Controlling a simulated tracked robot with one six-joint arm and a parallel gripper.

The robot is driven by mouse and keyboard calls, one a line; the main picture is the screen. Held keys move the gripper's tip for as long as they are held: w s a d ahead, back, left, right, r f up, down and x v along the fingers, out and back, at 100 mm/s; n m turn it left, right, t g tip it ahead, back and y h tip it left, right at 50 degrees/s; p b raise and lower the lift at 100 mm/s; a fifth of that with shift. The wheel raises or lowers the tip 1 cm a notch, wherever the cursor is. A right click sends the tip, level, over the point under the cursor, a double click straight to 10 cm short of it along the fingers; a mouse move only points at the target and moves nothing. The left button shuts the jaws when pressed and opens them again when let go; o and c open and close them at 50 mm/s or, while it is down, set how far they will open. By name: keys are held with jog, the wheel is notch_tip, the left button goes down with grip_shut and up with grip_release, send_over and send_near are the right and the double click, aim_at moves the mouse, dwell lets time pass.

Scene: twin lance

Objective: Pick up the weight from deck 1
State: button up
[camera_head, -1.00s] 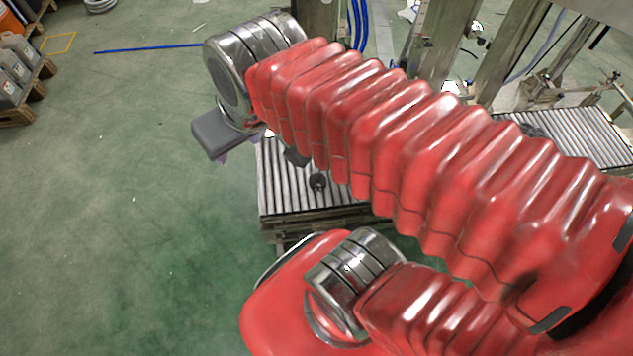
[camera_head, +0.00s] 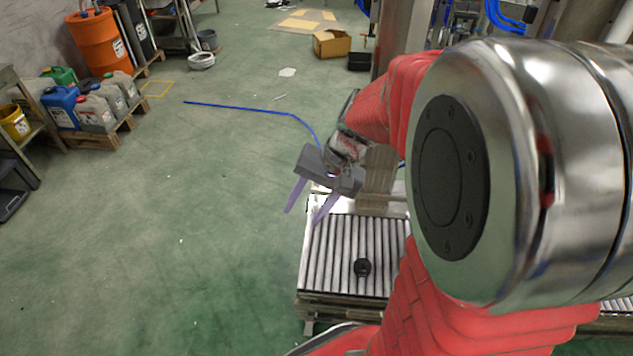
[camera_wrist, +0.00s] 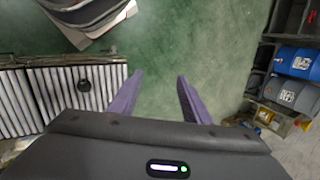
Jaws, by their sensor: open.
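A small dark round weight (camera_head: 362,267) sits on the ribbed, roller-topped deck (camera_head: 318,255) in the head view. It also shows in the wrist view (camera_wrist: 84,85), on the deck at the left. My gripper (camera_head: 306,212) is open and empty, with its two purple fingers spread. In the head view it hangs above and to the left of the weight, past the deck's left edge. In the wrist view the fingers (camera_wrist: 156,92) point at bare green floor, with the weight left of them. I cannot read any deck number.
My large metal joint and red arm cover the right of the head view. A post (camera_head: 402,40) stands behind the deck. A blue hose (camera_head: 240,107) lies on the floor. Jugs on a pallet (camera_head: 95,141) and an orange drum (camera_head: 98,42) stand far left. The left floor is clear.

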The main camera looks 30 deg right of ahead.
jog(key=w+d+f+m+t+y, duration=0.2)
jog(key=d+f+m+t, duration=0.1)
jog(key=d+f+m, duration=0.55)
jog(key=w+d+f+m+t+y, duration=0.25)
jog(key=d+f+m, duration=0.25)
jog(key=d+f, duration=0.7)
jog(key=s+d+f+m+t+h, duration=0.1)
jog(key=s+d+f+m+t, duration=0.15)
jog(key=f, duration=0.45)
jog(key=s+d+f+m+t+h, duration=0.1)
jog(key=d+f+m, duration=0.15)
jog(key=f, duration=0.55)
jog(key=m+t+h, duration=0.2)
jog(key=m+h, duration=0.3)
jog(key=m, duration=0.3)
send_near(364, 262)
jog(key=s, duration=0.2)
jog(key=s+d, duration=0.1)
jog(key=shift+r+y, duration=0.25)
jog(key=shift+r, duration=0.1)
jog(key=shift+a, duration=0.1)
jog(key=shift+t, duration=0.3)
jog(key=x, duration=0.8)
jog(key=shift+w+f, duration=0.15)
jog(key=shift+w, duration=0.15)
jog(key=shift+w, duration=0.1)
